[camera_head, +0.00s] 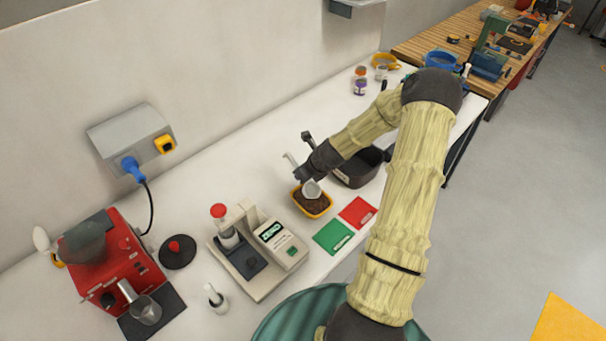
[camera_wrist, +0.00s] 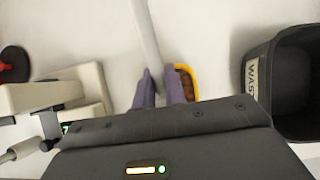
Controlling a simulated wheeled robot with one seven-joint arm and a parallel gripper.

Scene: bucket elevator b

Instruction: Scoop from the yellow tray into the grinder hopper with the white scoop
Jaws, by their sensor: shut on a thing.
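My gripper (camera_head: 312,172) is shut on the handle of the white scoop (camera_head: 311,189), whose bowl is at the yellow tray (camera_head: 325,210). The tray holds dark brown grounds or beans; whether the bowl touches them I cannot tell. In the wrist view, my gripper (camera_wrist: 164,88) has its purple-grey fingers around the white scoop (camera_wrist: 146,35), and the yellow tray (camera_wrist: 194,78) is mostly hidden behind a finger. The red grinder (camera_head: 112,265) stands at the far left, with a dark hopper (camera_head: 85,243) on top.
A white machine with a red knob (camera_head: 258,250) stands between tray and grinder. A black waste bin (camera_head: 357,172) is right behind the tray; its label shows in the wrist view (camera_wrist: 252,75). Green (camera_head: 333,237) and red (camera_head: 358,212) pads lie in front. A black lid (camera_head: 177,252) lies beside the grinder.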

